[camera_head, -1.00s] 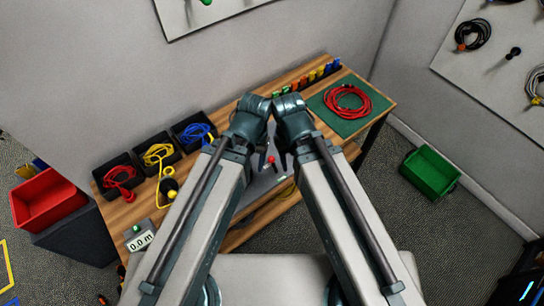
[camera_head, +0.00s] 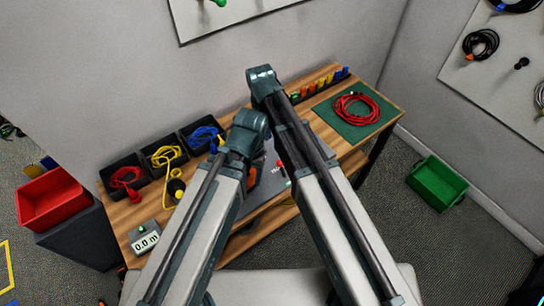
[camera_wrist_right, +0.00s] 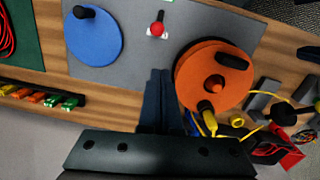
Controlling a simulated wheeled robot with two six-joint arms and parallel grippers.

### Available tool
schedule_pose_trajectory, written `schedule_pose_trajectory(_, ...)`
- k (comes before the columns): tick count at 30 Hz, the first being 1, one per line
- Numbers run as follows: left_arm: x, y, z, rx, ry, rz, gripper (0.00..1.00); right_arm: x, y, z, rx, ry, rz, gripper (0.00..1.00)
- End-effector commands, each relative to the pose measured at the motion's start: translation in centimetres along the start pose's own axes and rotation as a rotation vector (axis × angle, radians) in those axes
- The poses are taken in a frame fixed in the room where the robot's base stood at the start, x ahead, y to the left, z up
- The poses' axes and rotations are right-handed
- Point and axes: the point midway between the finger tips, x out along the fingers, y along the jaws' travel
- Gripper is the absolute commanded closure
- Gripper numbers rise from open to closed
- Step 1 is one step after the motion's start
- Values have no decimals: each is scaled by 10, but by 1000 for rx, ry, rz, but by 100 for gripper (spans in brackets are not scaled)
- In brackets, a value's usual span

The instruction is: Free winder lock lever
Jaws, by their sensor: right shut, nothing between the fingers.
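The winder plate (camera_wrist_right: 130,60) is grey and carries a blue disc (camera_wrist_right: 95,37) and an orange disc (camera_wrist_right: 212,78), each with a black handle. Between them a small lever with a red ball knob (camera_wrist_right: 157,29) stands on a white base. The red knob also shows in the head view (camera_head: 279,163), beside my right arm. My right gripper (camera_wrist_right: 160,76) is shut and empty, above the plate between the discs; in the wrist view its tips are below the red knob and apart from it. My left gripper is hidden behind its arm.
A row of coloured clips (camera_wrist_right: 40,97) lines the table's back edge. A red coiled cable (camera_head: 357,108) lies on a green mat (camera_head: 330,115). Black bins with red, yellow and blue cables stand at left. A meter (camera_head: 146,241) reads 0.0 m. A green crate (camera_head: 437,184) is on the floor.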

Motion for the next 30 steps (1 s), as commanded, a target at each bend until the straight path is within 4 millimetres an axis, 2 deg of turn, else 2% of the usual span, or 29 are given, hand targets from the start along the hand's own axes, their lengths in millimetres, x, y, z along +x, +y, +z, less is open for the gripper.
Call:
schedule_pose_trajectory(1,3,0,0,0,0,0,40,2,5,-15,-24,2,-1,100)
schedule_pose_trajectory(6,4,0,0,0,0,0,40,3,8,-26,-65,6,-3,100)
schedule_pose_trajectory(20,6,1,0,0,0,0,40,6,8,-26,-67,6,-3,100)
schedule_pose_trajectory(26,20,2,-1,0,0,0,40,19,7,-26,-68,6,-3,100)
schedule_pose_trajectory(30,36,3,-2,0,0,0,40,35,7,-27,-69,6,-3,100)
